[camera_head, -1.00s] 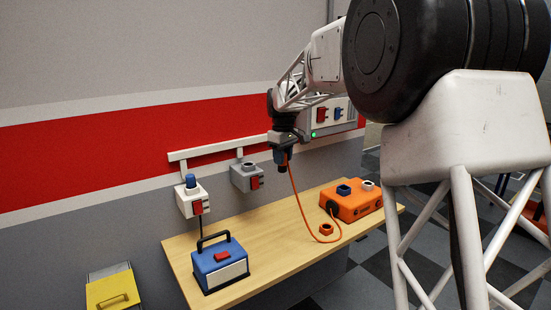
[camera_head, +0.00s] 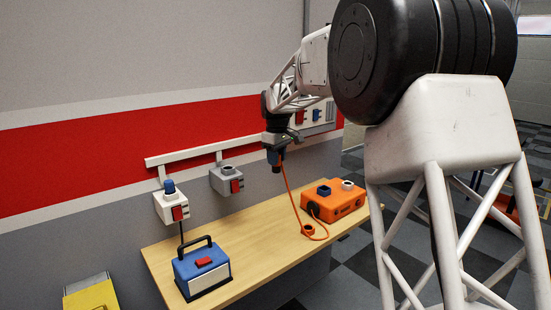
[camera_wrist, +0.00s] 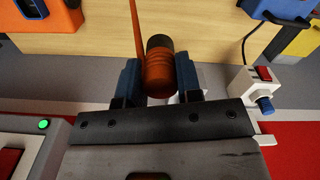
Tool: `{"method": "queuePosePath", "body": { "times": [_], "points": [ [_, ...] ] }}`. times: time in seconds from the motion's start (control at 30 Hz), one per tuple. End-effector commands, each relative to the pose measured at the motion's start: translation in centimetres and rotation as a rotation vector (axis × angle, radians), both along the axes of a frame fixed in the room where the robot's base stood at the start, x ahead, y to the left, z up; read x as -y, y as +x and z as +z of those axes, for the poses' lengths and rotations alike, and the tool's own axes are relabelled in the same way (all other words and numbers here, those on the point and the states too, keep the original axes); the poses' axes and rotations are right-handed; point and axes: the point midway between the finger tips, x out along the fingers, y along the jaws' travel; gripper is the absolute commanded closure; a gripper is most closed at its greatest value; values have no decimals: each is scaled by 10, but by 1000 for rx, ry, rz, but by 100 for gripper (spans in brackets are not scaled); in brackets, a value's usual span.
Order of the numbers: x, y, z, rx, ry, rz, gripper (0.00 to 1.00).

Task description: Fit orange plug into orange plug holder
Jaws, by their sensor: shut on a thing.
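My gripper (camera_head: 275,153) is in the air above the back of the table, in front of the wall. In the wrist view its blue fingers (camera_wrist: 158,82) are shut on the orange plug (camera_wrist: 158,76), a ribbed orange body with a dark end. The plug is mostly hidden by the fingers in the head view. Its orange cord (camera_head: 287,184) hangs down to the table and the orange box. A small orange piece with a dark opening (camera_head: 307,230), which looks like the orange plug holder, lies on the table in front of the orange box, apart from the plug.
The orange box (camera_head: 345,204) with blue and white sockets stands at the table's right end. A blue case (camera_head: 202,268) stands at the left. A grey wall socket (camera_head: 227,180) and one with a blue plug (camera_head: 170,187) hang behind. The middle of the table (camera_head: 250,238) is clear.

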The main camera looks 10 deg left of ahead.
Motion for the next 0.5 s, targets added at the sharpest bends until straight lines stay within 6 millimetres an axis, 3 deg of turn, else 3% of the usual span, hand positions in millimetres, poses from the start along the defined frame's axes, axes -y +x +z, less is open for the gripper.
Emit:
{"method": "queuePosePath", "body": {
  "times": [0.5],
  "points": [
    [27,14,0,0,0,-1,92]
  ]
}}
